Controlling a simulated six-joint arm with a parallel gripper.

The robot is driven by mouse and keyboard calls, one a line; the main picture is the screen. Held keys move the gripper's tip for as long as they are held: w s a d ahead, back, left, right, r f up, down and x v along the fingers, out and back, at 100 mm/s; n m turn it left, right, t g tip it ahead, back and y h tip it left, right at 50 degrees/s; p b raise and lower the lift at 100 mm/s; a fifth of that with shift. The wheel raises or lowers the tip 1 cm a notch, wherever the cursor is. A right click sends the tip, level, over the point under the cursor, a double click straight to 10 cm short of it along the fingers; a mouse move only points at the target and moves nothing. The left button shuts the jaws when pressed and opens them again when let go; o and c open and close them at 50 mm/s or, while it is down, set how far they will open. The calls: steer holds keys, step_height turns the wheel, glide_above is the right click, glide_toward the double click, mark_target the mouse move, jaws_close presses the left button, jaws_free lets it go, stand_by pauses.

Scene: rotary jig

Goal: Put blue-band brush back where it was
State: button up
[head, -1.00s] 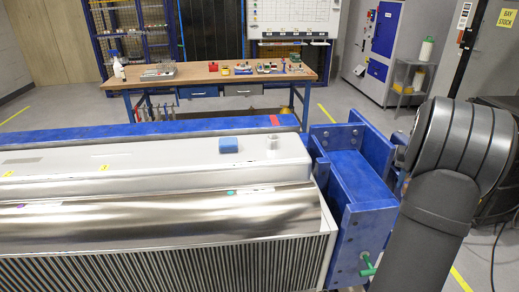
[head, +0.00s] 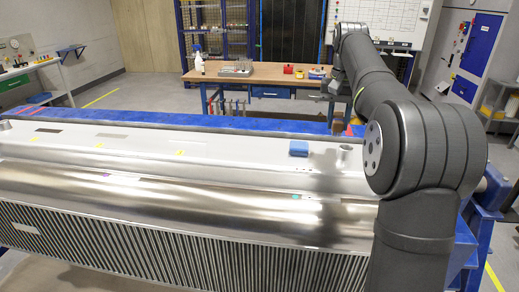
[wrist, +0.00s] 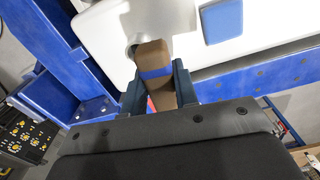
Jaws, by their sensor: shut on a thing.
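The blue-band brush (wrist: 153,62) shows in the wrist view as a brown, block-like body with a blue band across it. My gripper (wrist: 158,90) is shut on it, one dark finger on each side. The brush's far end overlaps the view of the short pale stub (wrist: 131,47) on the white top; I cannot tell whether they touch. In the head view my arm reaches out over the jig's far side, and the brush cannot be made out there. No marked place for the brush is clear.
Blue frame beams (wrist: 255,80) run alongside. Several yellow labels mark the top's left part, which is otherwise mostly clear. A wooden workbench (head: 265,76) stands behind.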

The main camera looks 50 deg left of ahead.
steer(key=s+a+r+n, duration=0.1)
steer(key=s+a+r, duration=0.35)
steer(key=s, duration=0.45)
glide_above(257, 150)
steer(key=f, duration=0.7)
steer(key=shift+w+d+f, duration=0.2)
steer(key=shift+w, duration=0.05)
steer(key=shift+s+a+f, duration=0.15)
steer(key=shift+a, duration=0.05)
steer(key=shift+f, duration=2)
steer(key=shift+f, duration=0.2)
steer(key=o, duration=0.9)
steer(key=shift+o, duration=0.2)
